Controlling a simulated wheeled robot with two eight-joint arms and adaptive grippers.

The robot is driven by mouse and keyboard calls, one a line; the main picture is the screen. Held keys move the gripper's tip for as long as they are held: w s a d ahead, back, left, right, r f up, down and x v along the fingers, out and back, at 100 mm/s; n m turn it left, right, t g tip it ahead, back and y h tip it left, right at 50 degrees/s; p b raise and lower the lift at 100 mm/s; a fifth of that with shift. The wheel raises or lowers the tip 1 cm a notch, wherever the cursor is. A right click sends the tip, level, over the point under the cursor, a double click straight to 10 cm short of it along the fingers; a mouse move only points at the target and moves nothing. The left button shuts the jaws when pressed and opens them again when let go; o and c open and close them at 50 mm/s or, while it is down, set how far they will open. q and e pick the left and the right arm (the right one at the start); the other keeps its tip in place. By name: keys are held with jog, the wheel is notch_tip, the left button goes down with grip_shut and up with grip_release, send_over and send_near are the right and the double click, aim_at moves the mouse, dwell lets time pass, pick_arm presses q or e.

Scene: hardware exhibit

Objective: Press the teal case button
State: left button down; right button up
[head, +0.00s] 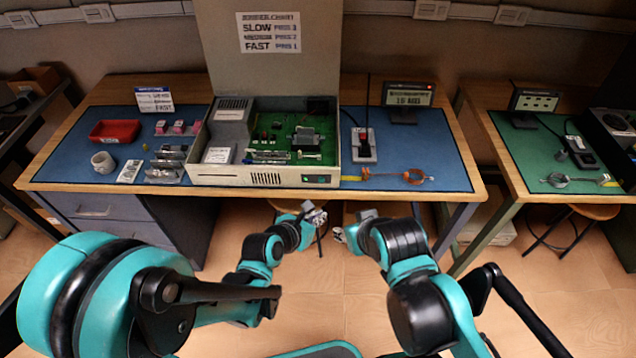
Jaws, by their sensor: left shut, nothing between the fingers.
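The beige computer case (220,174) stands open on the blue mat at the front of the desk. A small lit teal-green button (318,179) is in a dark panel at the right end of its front face. My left gripper (317,216) is below the desk's front edge, in front of and lower than the button, apart from the case. It is shut and empty. My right gripper (340,234) is just right of it and slightly lower; its fingers are small and partly hidden by its wrist, so its opening cannot be made out.
A stool (290,206) is under the desk.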

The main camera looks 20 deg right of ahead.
pick_arm(q)
send_near(326, 183)
notch_tip(326, 183, down, 3)
jog(key=d, duration=0.2)
jog(key=shift+w+d+f+p, duration=0.2)
jog(key=shift+w+d+p, duration=0.15)
jog(key=shift+w, duration=0.35)
dwell(1.1)
jog(key=shift+w+d, duration=0.1)
jog(key=shift+w, duration=0.3)
jog(key=shift+w+d, duration=0.1)
jog(key=shift+w, duration=0.3)
dwell(0.6)
jog(key=shift+s, duration=0.15)
jog(key=shift+s+a+b, duration=0.2)
jog(key=shift+s+b, duration=0.1)
jog(key=shift+s, duration=0.4)
